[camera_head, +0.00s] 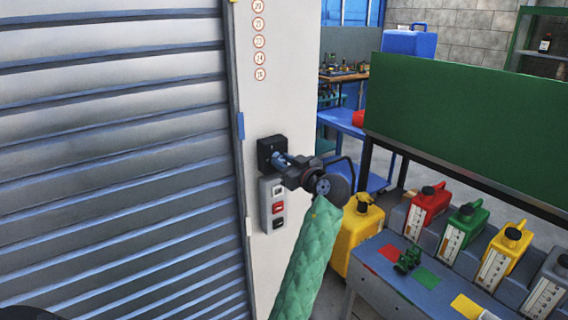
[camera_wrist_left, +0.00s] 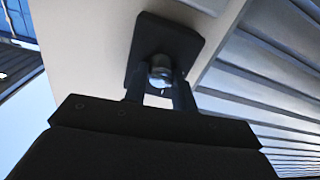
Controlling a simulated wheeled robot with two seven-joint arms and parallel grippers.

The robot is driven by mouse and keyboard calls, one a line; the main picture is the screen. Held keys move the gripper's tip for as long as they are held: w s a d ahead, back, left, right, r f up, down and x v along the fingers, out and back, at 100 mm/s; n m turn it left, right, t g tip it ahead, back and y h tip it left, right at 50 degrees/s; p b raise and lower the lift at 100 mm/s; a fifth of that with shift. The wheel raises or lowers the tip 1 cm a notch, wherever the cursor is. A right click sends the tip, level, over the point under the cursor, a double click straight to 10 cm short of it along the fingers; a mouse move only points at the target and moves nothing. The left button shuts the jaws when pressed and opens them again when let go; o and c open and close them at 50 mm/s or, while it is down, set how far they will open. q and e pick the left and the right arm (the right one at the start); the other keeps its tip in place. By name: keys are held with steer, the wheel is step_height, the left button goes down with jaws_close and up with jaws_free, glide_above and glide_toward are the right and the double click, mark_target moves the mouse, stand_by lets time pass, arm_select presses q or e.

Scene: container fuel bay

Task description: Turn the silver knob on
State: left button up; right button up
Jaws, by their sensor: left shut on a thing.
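The silver knob (camera_wrist_left: 160,72) sits on a black square plate (camera_head: 268,151) on the pale wall post beside the roller shutter. My left gripper (camera_head: 279,160) reaches the plate, and its fingers are shut on the knob. In the left wrist view the two fingers of my left gripper (camera_wrist_left: 160,92) stand on either side of the knob, close against the plate. In the head view the fingers hide most of the knob. How far the knob is turned cannot be told. My right gripper is not in view.
A grey switch box (camera_head: 271,206) with red and black buttons sits just below the plate. The roller shutter (camera_head: 120,160) fills the left. At right stand a yellow canister (camera_head: 358,238), a grey bench (camera_head: 375,285) with several jugs, and a green panel (camera_head: 470,125).

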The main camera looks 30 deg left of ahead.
arm_select(q)
steer(key=shift+m, duration=2.7)
steer(key=m+p, duration=0.1)
steer(key=m, duration=0.3)
steer(key=shift+p, duration=0.35)
steer(key=shift+m, duration=0.8)
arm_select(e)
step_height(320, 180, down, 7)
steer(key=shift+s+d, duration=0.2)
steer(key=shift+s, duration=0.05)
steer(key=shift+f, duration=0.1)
arm_select(q)
steer(key=o, duration=1)
